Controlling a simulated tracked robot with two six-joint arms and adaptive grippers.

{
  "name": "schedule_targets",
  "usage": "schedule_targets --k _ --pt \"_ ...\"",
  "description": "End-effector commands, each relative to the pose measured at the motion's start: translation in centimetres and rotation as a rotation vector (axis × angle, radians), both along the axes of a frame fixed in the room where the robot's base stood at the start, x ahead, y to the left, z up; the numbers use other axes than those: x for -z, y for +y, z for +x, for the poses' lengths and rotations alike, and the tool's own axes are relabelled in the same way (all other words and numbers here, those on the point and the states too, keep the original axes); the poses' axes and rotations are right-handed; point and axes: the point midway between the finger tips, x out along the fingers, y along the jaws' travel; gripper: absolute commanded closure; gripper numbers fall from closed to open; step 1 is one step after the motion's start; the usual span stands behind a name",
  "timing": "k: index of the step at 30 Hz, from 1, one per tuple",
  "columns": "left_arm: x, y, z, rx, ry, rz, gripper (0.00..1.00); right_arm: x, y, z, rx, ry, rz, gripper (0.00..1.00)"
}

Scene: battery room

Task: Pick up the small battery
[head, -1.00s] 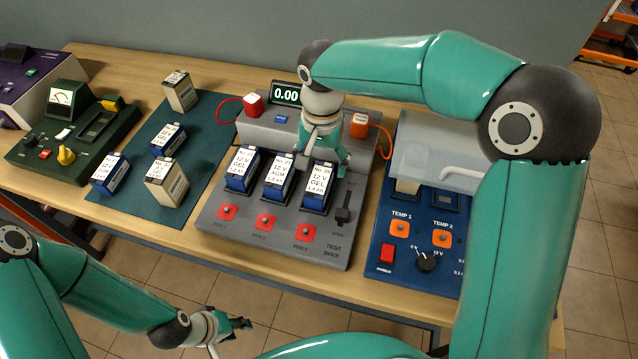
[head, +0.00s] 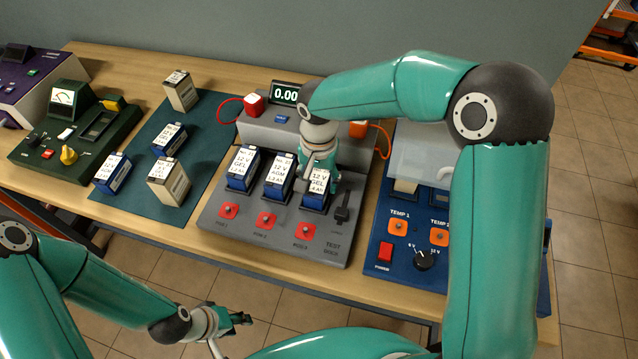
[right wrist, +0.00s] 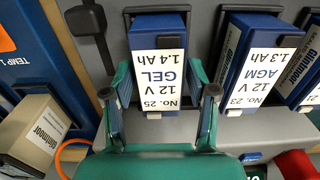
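Three blue batteries with white labels stand in the grey test dock (head: 218,212). The rightmost (head: 314,198) is labelled No. 25, 12 V GEL, 1.4 Ah in the right wrist view (right wrist: 158,70). To its left in the head view stand the No. 23 AGM battery (head: 278,182) and another blue battery (head: 241,170). My right gripper (head: 318,173) is over the No. 25 battery. In the right wrist view its open fingers (right wrist: 159,95) lie on either side of that battery, with gaps showing. My left gripper (head: 240,319) hangs in front of the bench; its finger opening is unclear.
A teal mat (head: 207,125) at left holds two blue batteries (head: 168,140) (head: 112,173) and two beige ones (head: 181,92) (head: 169,182). A green tester (head: 70,130) stands further left. A blue temperature unit (head: 385,230) with a clear cover stands right of the dock.

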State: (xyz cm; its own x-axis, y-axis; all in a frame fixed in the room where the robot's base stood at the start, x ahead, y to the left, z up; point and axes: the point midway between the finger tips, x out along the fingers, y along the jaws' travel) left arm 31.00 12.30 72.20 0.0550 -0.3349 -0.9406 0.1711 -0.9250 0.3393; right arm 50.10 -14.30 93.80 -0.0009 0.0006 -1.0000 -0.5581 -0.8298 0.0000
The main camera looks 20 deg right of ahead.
Motion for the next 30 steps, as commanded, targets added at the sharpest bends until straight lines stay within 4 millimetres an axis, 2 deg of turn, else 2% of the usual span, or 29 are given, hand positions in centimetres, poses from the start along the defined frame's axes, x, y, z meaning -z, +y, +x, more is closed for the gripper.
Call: schedule_targets --k 1,9,23,30 --pt "0.0 0.0 0.0 0.0 0.0 0.0 0.6 0.0 0.0 0.0 0.0 0.0 0.0 0.56" --pt "0.0 0.0 0.0 0.0 0.0 0.0 0.6 0.0 0.0 0.0 0.0 -0.001 0.001 1.0" --pt "0.0 0.0 0.0 0.0 0.0 0.0 0.6 -0.4 -0.1 0.1 0.002 -0.003 0.001 1.0" --pt "0.3 0.0 0.0 0.0 0.0 0.0 0.6 -2.2 0.0 0.1 0.002 -0.007 0.001 1.0"
